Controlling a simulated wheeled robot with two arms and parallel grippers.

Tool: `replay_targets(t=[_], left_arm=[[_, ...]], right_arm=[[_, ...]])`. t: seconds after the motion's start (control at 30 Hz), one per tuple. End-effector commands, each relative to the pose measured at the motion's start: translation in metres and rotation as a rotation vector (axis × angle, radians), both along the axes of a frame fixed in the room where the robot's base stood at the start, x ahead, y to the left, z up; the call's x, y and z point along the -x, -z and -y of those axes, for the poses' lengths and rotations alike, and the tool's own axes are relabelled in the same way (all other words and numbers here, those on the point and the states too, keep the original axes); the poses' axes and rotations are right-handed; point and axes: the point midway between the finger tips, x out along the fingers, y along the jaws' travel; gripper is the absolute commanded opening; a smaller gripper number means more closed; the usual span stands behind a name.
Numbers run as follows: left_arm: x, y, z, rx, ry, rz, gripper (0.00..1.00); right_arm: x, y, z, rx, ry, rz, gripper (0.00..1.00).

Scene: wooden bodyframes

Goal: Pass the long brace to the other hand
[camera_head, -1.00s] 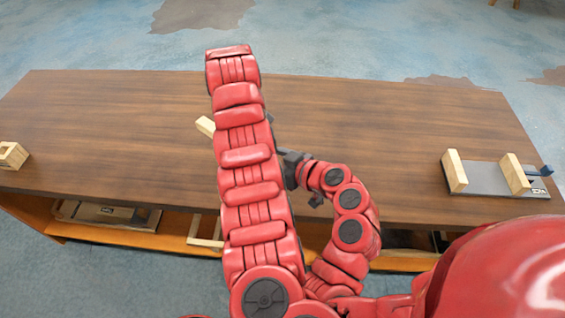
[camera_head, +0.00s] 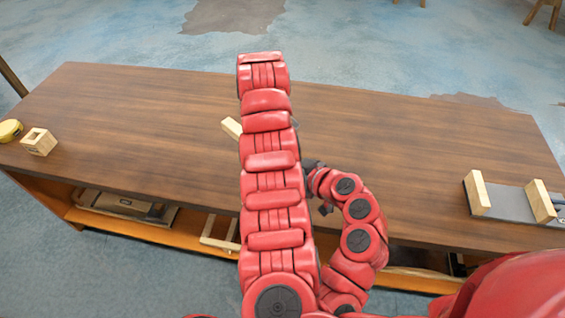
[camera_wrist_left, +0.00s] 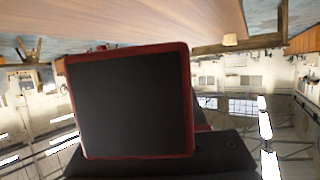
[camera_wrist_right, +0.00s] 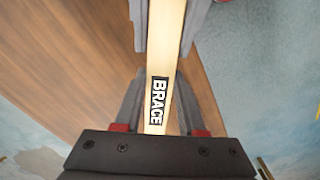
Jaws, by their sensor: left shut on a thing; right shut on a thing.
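The long brace is a pale wooden bar with a "BRACE" label (camera_wrist_right: 158,98) in the right wrist view. My right gripper (camera_wrist_right: 160,78) is shut on it near the label. My left gripper (camera_wrist_right: 167,42) shows at the top of that view, its grey fingers on both sides of the bar farther along. In the head view one pale end of the brace (camera_head: 231,128) sticks out left of my left arm, above the table (camera_head: 400,130). My left gripper is hidden there. My right gripper (camera_head: 318,180) is partly hidden. A dark red-rimmed panel blocks most of the left wrist view.
A hollow wooden block (camera_head: 39,141) and a yellow round object (camera_head: 10,130) stand at the table's left end. A grey fixture (camera_head: 512,205) with two upright wooden blocks is at the right. The shelf below holds a case (camera_head: 120,206) and a wooden frame (camera_head: 212,238).

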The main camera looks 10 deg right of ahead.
Motion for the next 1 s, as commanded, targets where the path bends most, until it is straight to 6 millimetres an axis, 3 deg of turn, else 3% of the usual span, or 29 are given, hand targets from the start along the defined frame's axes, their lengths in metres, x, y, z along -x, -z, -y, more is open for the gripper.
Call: replay_targets(t=[0.07,0.1,0.3,0.77,1.0], left_arm=[[-0.002,0.0,0.005,0.004,0.016,0.002,0.0],[-0.002,0.0,0.005,0.004,0.017,0.003,0.0],[-0.002,-0.001,0.005,0.005,0.016,0.003,0.0],[-0.001,-0.001,0.003,0.002,0.01,0.003,0.0],[-0.001,-0.001,0.003,0.002,0.008,0.003,0.0]], right_arm=[[0.005,0.001,-0.007,-0.007,-0.011,-0.015,0.0],[0.005,0.001,-0.007,-0.007,-0.012,-0.016,0.43],[0.004,0.001,-0.007,-0.008,-0.012,-0.014,0.74],[0.003,-0.002,-0.005,-0.005,-0.007,-0.009,0.74],[0.002,-0.026,-0.006,-0.012,-0.009,-0.008,0.74]])
